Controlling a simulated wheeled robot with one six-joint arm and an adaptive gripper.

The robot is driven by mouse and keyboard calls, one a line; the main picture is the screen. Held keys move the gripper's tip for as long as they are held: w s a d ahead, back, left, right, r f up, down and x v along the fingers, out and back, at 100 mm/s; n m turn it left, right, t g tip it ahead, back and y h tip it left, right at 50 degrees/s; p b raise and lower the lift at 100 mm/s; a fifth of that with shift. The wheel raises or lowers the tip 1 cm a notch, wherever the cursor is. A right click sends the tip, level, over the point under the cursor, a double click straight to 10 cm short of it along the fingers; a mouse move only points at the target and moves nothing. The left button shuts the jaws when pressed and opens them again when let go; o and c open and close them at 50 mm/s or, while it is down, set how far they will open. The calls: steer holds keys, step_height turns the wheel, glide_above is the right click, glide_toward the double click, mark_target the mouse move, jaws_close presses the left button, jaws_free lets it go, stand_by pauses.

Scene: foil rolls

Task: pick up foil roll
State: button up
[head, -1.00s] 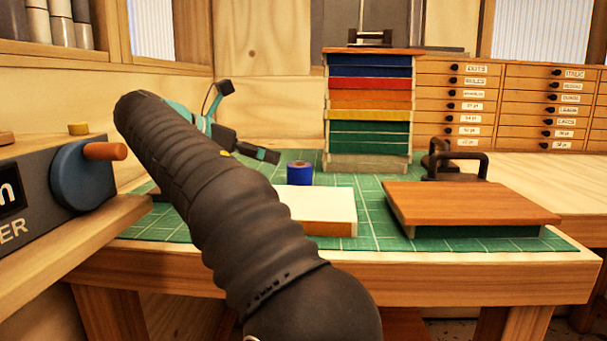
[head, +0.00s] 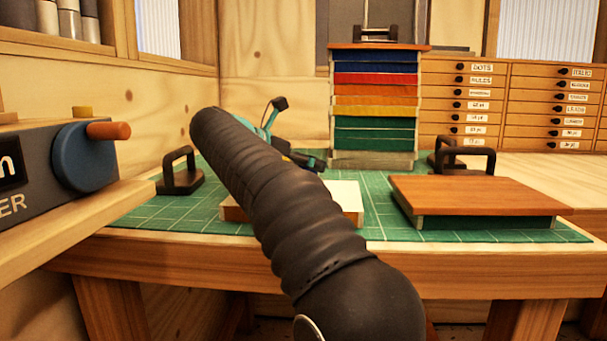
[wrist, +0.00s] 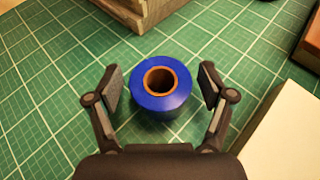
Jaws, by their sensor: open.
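The foil roll (wrist: 143,103) is a short blue cylinder with a brown hollow core, standing upright on the green cutting mat (wrist: 60,60) in the wrist view. My gripper (wrist: 158,88) is open, with one finger on each side of the roll and a visible gap on both sides. The roll lies between the fingertips, which do not appear to touch it. In the head view the roll is hidden behind my arm, and my gripper (head: 300,160) shows only partly beyond the arm.
A stack of coloured boards (head: 375,105) stands behind the roll. A white-topped block (head: 347,198) is close on the right. A wood-topped board (head: 480,196) lies farther right. A black handled weight (head: 180,172) stands left.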

steer(key=x, duration=0.2)
steer(key=shift+w+d+f, duration=0.15)
steer(key=shift+d, duration=0.1)
steer(key=shift+c, duration=0.3)
steer(key=c, duration=1.3)
